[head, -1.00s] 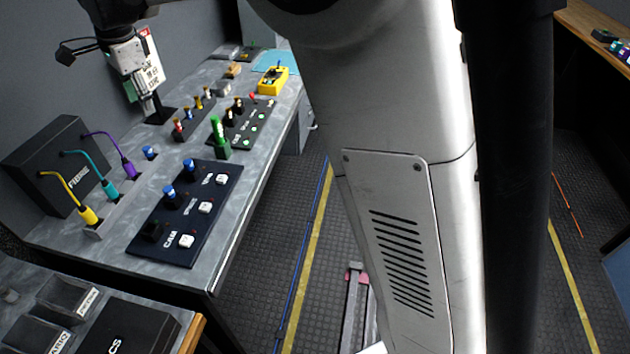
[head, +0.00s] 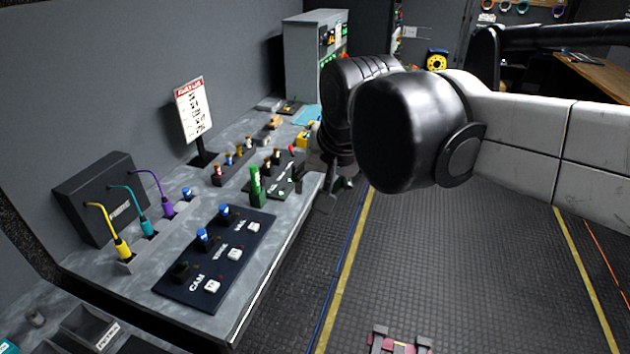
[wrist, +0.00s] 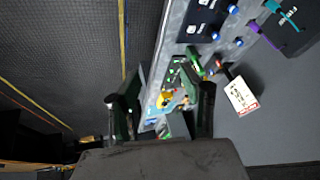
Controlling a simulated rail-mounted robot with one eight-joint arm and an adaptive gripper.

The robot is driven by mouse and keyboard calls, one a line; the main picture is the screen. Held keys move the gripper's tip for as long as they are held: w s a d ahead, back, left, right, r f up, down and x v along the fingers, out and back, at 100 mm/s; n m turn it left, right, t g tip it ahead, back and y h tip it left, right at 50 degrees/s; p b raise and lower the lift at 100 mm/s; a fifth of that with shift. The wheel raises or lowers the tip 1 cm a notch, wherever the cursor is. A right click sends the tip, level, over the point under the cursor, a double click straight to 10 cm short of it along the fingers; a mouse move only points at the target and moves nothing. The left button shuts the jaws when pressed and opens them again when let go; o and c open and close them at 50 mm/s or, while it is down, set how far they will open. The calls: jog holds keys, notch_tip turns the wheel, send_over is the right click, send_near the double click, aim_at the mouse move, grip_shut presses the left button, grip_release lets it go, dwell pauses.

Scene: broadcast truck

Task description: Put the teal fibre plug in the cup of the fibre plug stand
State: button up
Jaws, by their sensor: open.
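The teal fibre plug (head: 146,227) stands upright between a yellow plug (head: 122,247) and a purple plug (head: 168,210) in a low grey stand (head: 127,266) on the desk. Its teal cable runs to a black fibre box (head: 104,205). In the wrist view the teal plug (wrist: 287,14) shows near the top right corner, far to the side of my gripper. I cannot make out an empty cup. My gripper (wrist: 165,80) is open, with nothing seen between its fingers.
A black CAM panel (head: 193,288) with knobs lies right of the stand. A green-handled control (head: 256,187), several coloured connectors and a sign (head: 192,110) stand farther back. A grey cabinet (head: 303,60) is at the far end. The floor aisle (head: 450,270) right of the desk is open.

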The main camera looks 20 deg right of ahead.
jog(key=s+d+f+n+t, duration=0.1)
jog(key=s+d+f+n, duration=0.2)
jog(key=s+f, duration=0.4)
jog(key=s+d, duration=0.1)
jog(key=s, duration=0.1)
jog(key=shift+s+d+n+h, duration=0.3)
jog(key=shift+s+d, duration=0.05)
jog(key=shift+d, duration=0.05)
notch_tip(320, 180, down, 2)
jog(key=shift+f+b, duration=0.1)
jog(key=shift+b, duration=1)
